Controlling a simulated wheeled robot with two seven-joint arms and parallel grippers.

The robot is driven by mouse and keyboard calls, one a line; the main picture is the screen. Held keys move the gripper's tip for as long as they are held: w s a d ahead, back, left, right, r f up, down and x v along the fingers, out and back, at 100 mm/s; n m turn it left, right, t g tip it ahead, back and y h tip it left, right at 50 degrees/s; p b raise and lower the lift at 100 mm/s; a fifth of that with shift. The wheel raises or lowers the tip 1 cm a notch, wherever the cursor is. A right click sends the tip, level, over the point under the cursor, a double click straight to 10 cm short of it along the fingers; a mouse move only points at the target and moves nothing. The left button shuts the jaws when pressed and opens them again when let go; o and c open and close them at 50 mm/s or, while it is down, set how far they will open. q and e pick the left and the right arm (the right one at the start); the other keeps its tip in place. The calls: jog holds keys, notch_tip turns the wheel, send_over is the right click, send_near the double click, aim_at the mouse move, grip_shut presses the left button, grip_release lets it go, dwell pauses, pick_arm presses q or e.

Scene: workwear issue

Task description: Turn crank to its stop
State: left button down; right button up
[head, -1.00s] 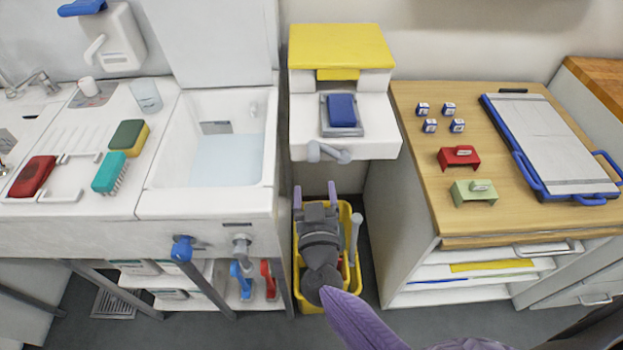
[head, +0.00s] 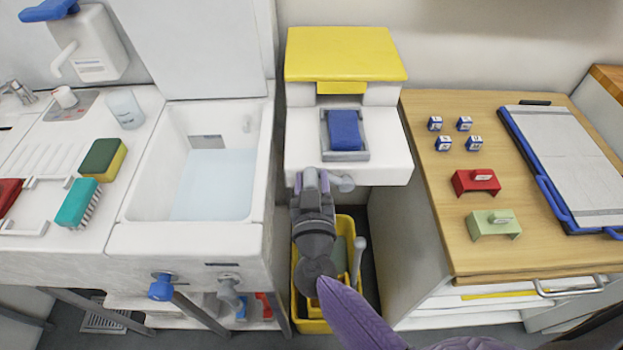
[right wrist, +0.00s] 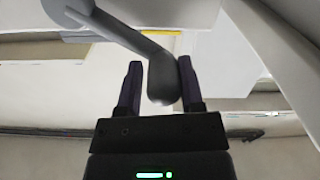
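The grey crank (head: 343,184) is on the front of a white unit (head: 388,160) with a yellow lid (head: 345,55). In the head view my right gripper (head: 311,176) is at the crank and hides part of it. In the right wrist view the crank's arm runs from upper left to its rounded grip (right wrist: 162,82). My right gripper (right wrist: 160,85) is open there, with the grip appearing between its two fingers, closer to the right one. I cannot tell whether either finger touches it. My left gripper is not in view.
A yellow bucket (head: 313,326) stands on the floor below the unit. A white sink basin (head: 190,238) is on the left. A wooden-topped cabinet (head: 440,200) with red and green blocks and a blue-framed board (head: 553,200) is on the right.

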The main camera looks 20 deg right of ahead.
jog(key=shift+a, duration=0.15)
grip_shut()
jog(key=shift+s, duration=0.1)
dwell(0.8)
